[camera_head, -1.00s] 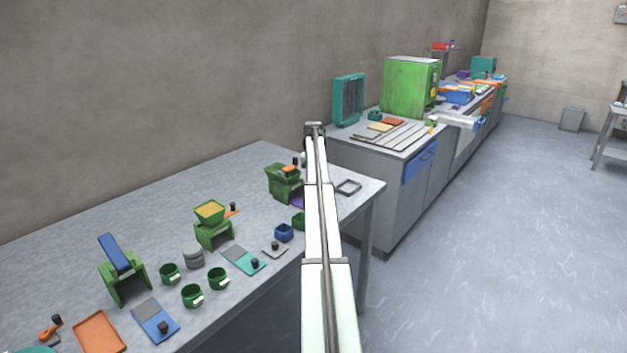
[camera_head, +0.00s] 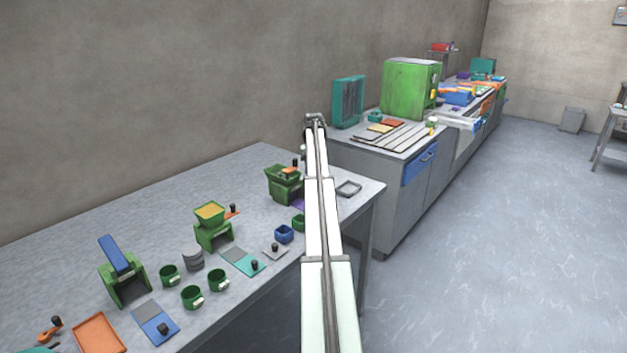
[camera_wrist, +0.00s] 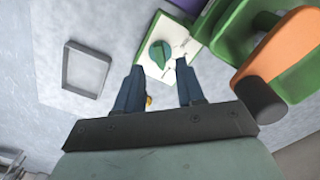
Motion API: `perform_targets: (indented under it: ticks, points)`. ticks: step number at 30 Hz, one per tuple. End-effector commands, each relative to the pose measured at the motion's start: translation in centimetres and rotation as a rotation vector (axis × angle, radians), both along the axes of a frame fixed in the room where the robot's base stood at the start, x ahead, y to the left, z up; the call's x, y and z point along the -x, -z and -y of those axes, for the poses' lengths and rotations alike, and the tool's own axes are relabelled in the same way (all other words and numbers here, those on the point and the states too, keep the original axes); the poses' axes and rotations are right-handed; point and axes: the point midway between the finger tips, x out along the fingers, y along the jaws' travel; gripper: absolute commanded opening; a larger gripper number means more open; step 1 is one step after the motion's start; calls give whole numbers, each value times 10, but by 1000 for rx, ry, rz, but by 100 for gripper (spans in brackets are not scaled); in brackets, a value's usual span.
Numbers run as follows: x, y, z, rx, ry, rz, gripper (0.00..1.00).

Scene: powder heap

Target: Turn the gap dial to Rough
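The gap dial (camera_wrist: 160,54) is a round teal-green knob on a white plate (camera_wrist: 178,36) with small dark marks, fixed to a green mill. The marks are too small to read, so its setting cannot be told. The mill (camera_head: 283,183) stands near the far end of the table in the head view, where my arm hides the dial. My gripper (camera_wrist: 159,68) is open and empty in the wrist view. Its two dark blue fingers point towards the dial, with the knob showing between and just beyond their tips. I cannot tell whether they touch it.
An orange crank (camera_wrist: 280,55) with a black handle (camera_wrist: 260,98) is close to the right of my fingers. A grey open frame (camera_wrist: 86,70) lies on the table to the left. Another green mill (camera_head: 213,230) and several cups stand nearer along the table (camera_head: 120,210).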

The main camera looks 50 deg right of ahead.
Motion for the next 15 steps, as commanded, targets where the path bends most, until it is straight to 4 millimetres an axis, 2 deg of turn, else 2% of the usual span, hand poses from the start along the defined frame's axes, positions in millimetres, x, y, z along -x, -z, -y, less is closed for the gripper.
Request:
perform_targets:
  ticks: [3, 9, 15]
  points:
    - [-1, -26, 1, 2, 0, 2, 38]
    - [-1, -63, 1, 2, 0, 1, 38]
    - [-1, -89, 1, 1, 1, 1, 38]
